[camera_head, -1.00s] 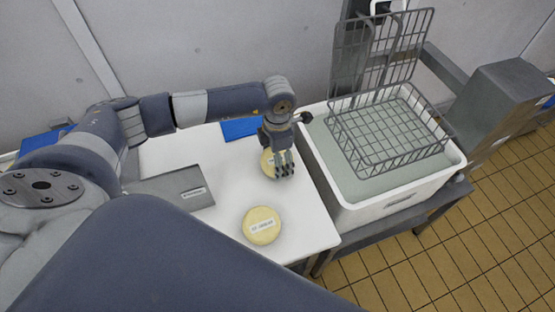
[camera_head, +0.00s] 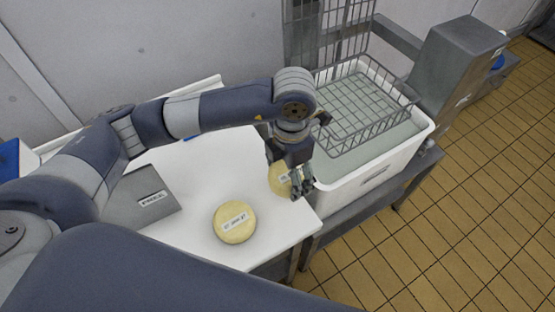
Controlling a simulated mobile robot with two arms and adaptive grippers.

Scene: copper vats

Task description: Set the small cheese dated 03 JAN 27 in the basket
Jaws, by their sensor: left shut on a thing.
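My left gripper (camera_head: 302,188) points down near the white table's right edge. It is shut on a small pale yellow cheese (camera_head: 277,179), partly hidden behind the fingers. A bit of the cheese's white label shows, but its date cannot be read. I cannot tell how far it is above the table. Another round yellow cheese (camera_head: 233,233) lies on the table to the left and nearer; its label is too small to read surely. The grey wire basket (camera_head: 392,121) sits open in the white tub of greenish liquid, right of the gripper. My right gripper is not in view.
The white table (camera_head: 205,158) carries a grey labelled plate (camera_head: 133,200) at the left. The tub (camera_head: 370,182) stands on a grey stand, its wall close to the gripper. A grey metal box (camera_head: 455,65) stands behind the tub. Tiled floor lies at the right.

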